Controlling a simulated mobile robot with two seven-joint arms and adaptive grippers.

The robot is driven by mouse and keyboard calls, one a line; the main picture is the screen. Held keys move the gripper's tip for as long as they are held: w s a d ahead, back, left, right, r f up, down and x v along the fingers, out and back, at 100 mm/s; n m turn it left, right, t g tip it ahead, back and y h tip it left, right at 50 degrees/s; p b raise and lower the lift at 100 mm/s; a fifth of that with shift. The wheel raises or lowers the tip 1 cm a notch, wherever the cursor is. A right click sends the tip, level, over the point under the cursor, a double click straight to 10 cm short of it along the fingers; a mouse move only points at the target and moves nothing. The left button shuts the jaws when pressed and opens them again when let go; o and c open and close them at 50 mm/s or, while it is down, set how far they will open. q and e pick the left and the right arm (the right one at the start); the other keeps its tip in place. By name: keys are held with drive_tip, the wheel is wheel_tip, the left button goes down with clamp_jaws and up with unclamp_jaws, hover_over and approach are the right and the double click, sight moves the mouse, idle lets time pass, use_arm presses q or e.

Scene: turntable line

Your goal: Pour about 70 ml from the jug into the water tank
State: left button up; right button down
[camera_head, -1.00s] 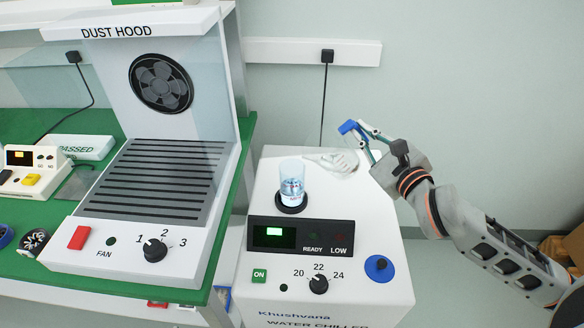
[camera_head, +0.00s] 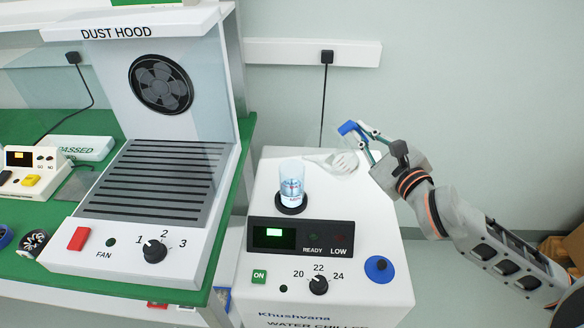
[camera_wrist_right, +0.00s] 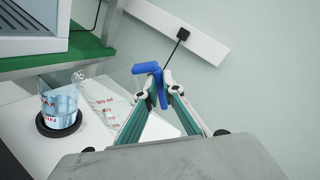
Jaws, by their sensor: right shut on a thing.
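The clear jug (camera_head: 326,137) is hard to make out against the pale background. Its blue handle (camera_head: 351,128) is between the fingertips of my right gripper (camera_head: 364,136), which is shut on it. In the right wrist view the blue handle (camera_wrist_right: 148,70) sits between the fingers, and red scale marks show on the clear jug wall (camera_wrist_right: 108,108). The water tank (camera_head: 291,174) is a clear cylinder with water and red marks, in a black ring on the white chiller. The jug is above and right of the tank, apart from it in the head view. Its water level is unclear. My left gripper is out of view.
A dust hood (camera_head: 135,235) stands on the green bench at left. A black cord (camera_head: 323,105) hangs from the wall behind.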

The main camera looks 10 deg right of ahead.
idle(0.6)
